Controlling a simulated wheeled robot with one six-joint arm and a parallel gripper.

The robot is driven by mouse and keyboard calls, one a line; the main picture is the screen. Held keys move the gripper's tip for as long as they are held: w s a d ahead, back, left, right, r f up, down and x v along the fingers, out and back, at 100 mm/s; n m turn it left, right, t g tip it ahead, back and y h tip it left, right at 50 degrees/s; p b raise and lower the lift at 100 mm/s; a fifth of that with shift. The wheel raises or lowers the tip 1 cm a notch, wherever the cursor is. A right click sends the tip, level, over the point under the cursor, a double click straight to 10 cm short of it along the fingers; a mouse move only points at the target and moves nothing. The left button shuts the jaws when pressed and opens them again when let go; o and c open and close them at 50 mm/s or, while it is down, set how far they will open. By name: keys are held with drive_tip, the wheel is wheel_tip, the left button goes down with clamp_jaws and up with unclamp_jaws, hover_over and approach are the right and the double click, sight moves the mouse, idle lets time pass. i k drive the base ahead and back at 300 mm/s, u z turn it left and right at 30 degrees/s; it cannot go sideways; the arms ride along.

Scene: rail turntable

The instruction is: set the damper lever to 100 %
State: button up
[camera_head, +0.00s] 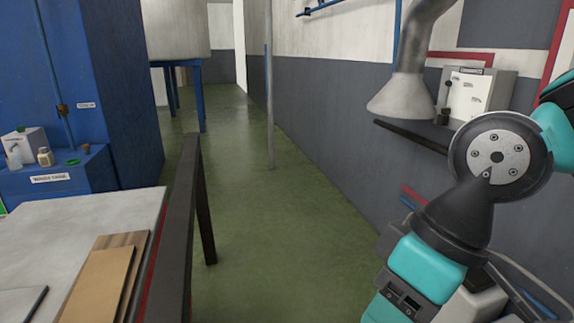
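A light box with a white labelled face (470,94) is mounted on the right wall, beside a grey funnel-shaped duct hood (402,92). A thin dark lever with a black knob (447,88) shows at the left side of the box and looks like the damper lever. The labels on the box are too small to read, so I cannot tell the lever's setting. My teal and black arm fills the lower right, in front of and below the box. My gripper's fingers are not in this view.
A dark ledge (412,136) juts from the right wall below the hood. A workbench (80,225) with boards and a dark rail (183,225) stands at the left. A blue cabinet (125,90) is behind it. A thin grey pole (269,90) stands mid-aisle. The green floor (275,240) is otherwise clear.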

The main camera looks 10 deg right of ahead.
sight(442, 118)
drive_tip(key=i, duration=4)
drive_tip(key=z, duration=3.8)
